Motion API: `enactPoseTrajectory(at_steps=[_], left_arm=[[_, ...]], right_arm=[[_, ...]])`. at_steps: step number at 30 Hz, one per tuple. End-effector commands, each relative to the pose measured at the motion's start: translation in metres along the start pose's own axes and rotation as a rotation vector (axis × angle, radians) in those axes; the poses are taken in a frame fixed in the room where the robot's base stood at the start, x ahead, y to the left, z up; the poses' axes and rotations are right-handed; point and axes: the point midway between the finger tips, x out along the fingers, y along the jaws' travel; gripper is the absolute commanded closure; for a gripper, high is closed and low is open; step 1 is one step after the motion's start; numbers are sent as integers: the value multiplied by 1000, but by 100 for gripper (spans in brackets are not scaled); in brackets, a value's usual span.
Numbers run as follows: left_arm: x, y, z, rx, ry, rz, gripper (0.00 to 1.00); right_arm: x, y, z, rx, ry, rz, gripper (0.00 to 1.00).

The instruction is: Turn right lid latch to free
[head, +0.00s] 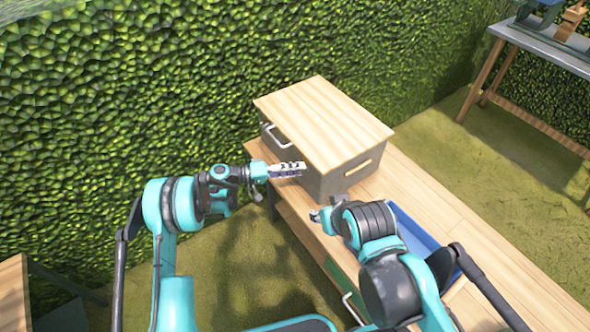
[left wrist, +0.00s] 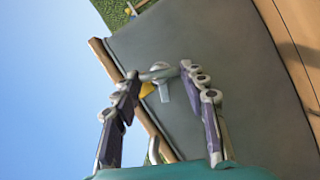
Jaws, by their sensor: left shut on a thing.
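A grey box with a pale wooden lid (head: 322,120) stands on a wooden bench. In the left wrist view the grey box wall (left wrist: 215,35) fills the middle, with the lid's wooden edge (left wrist: 108,62) along it. A small grey metal latch (left wrist: 162,75) with a yellow mark beside it sits on that wall near the lid.
A blue tray (head: 413,236) lies on the bench (head: 440,215), partly behind my right arm. A hedge wall (head: 130,90) stands behind. Another table (head: 545,45) is at the far right, across open grass.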

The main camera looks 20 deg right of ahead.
Motion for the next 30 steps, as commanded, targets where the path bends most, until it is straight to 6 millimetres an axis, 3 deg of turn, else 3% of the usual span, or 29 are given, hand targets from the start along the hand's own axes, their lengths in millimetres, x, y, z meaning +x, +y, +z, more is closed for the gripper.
enactPoseTrajectory(at_steps=[15, 30], left_arm=[[0, -4, 0, -302, 3, 125, 86], [0, -4, 0, -356, 3, 146, 86]], right_arm=[[0, 0, 0, 0, 0, 0, 60], [0, 0, 0, 0, 0, 0, 60]])
